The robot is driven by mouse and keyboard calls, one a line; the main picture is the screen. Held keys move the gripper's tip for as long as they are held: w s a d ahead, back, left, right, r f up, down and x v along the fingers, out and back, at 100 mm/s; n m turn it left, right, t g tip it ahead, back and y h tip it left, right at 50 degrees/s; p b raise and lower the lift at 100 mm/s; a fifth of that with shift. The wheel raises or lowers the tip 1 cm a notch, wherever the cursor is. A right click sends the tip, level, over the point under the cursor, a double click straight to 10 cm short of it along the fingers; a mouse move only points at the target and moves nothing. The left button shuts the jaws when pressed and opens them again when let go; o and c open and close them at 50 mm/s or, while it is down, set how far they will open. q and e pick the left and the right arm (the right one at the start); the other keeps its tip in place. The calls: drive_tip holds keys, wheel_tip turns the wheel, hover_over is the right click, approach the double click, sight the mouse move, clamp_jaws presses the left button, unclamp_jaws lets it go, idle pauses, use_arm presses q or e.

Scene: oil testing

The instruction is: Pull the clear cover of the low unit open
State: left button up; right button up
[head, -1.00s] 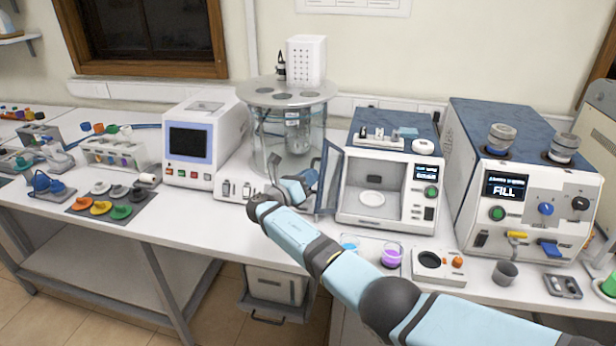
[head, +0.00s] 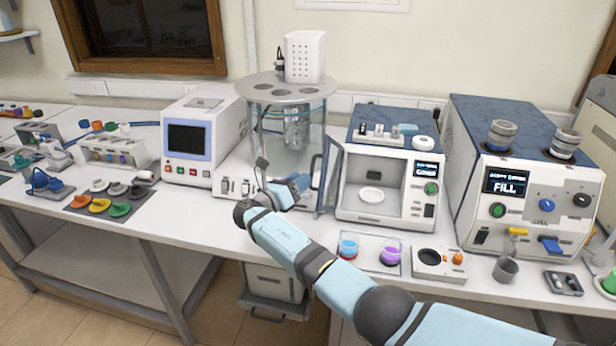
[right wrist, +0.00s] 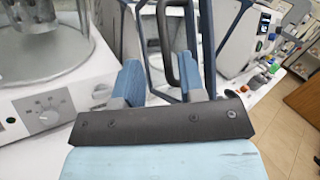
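The low unit (head: 358,212) is a white box with a blue top. Its clear cover (head: 331,175), a blue-framed pane at the left of the front opening, stands swung outward. It also shows in the right wrist view as a blue frame (right wrist: 226,42) with a dark looped handle (right wrist: 161,32). My right gripper (head: 298,183) is in front of the glass bath, left of the cover. In the right wrist view its two blue fingers (right wrist: 160,78) are apart, with the handle beyond them; I cannot tell whether they touch it. My left gripper is out of view.
A glass bath (head: 270,135) stands behind my right gripper. Two beakers with blue and purple liquid (head: 390,256) sit on a tray in front of the low unit. A larger blue-topped analyser (head: 462,180) stands to the right. Coloured caps (head: 99,206) lie at the left.

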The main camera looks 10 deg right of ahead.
drive_tip(key=b+v, duration=0.1)
drive_tip(key=v, duration=0.8)
drive_tip(key=shift+s+a, duration=0.25)
drive_tip(key=shift+a, duration=0.05)
drive_tip(key=shift+f, duration=0.1)
